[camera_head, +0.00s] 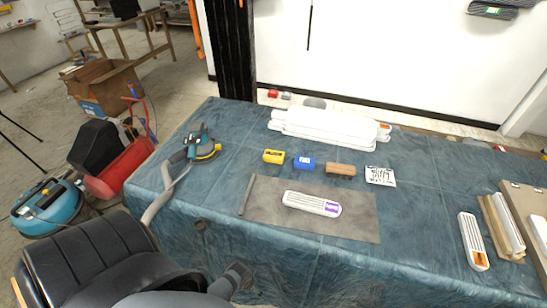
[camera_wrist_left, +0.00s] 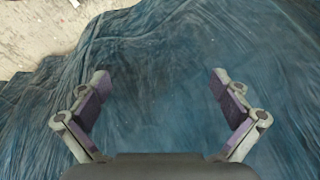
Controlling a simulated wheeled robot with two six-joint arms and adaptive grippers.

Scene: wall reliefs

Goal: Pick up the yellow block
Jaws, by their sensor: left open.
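The yellow block (camera_head: 273,157) lies on the blue-covered table (camera_head: 400,262), behind the grey mat and at the left end of a short row of blocks. A blue block (camera_head: 303,163) and a brown wooden block (camera_head: 341,169) sit to its right, with small gaps between. In the left wrist view my left gripper (camera_wrist_left: 156,82) is open and empty. My right gripper is in neither view.
A white relief piece (camera_head: 311,204) lies on the grey mat (camera_head: 262,213). White boards (camera_head: 325,127) are stacked behind the blocks. A sander with a hose (camera_head: 203,150) stands at the left. A printed card (camera_head: 380,176) lies right of the blocks. Boards and trim fill the right end.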

